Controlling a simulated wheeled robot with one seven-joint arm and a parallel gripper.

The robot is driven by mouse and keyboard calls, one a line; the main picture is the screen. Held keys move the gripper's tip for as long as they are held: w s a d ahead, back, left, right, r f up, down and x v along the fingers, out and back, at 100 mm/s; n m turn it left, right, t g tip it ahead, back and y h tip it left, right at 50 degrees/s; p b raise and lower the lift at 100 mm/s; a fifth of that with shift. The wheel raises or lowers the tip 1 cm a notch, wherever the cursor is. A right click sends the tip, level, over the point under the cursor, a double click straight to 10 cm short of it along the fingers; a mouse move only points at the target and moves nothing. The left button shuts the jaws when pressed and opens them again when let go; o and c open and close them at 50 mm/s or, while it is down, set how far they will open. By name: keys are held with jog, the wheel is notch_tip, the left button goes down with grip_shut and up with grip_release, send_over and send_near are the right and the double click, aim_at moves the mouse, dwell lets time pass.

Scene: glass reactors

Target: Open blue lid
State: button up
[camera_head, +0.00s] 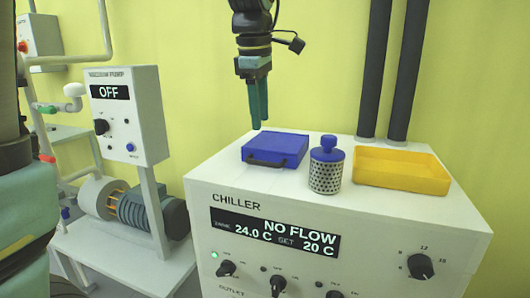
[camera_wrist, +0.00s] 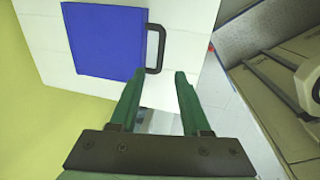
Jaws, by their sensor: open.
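The blue lid (camera_head: 276,148) lies flat on top of the white chiller, at its back left, with a dark handle (camera_head: 266,160) on its front side. In the wrist view the blue lid (camera_wrist: 104,41) is at the upper left, and its handle (camera_wrist: 155,48) sticks out from its right edge. My gripper (camera_head: 258,122) points down above the lid in the head view. In the wrist view my gripper (camera_wrist: 158,72) has its two green fingers apart with nothing between them. The handle lies just beyond the fingertips, apart from them.
A perforated metal canister with a blue cap (camera_head: 326,165) stands right of the lid. A yellow tray (camera_head: 402,170) lies further right, before two dark vertical pipes (camera_head: 393,70). The chiller's front (camera_head: 340,240) carries knobs and a display. A vacuum pump panel (camera_head: 128,115) stands at the left.

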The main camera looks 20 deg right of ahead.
aim_at(263, 163)
jog(key=f, duration=0.3)
jog(key=w+f, duration=0.1)
jog(key=f, duration=0.3)
jog(key=d+f, duration=0.1)
jog(key=f, duration=0.2)
jog(key=shift+w+f, duration=0.15)
jog(key=shift+w, duration=0.05)
grip_shut()
dwell(1.1)
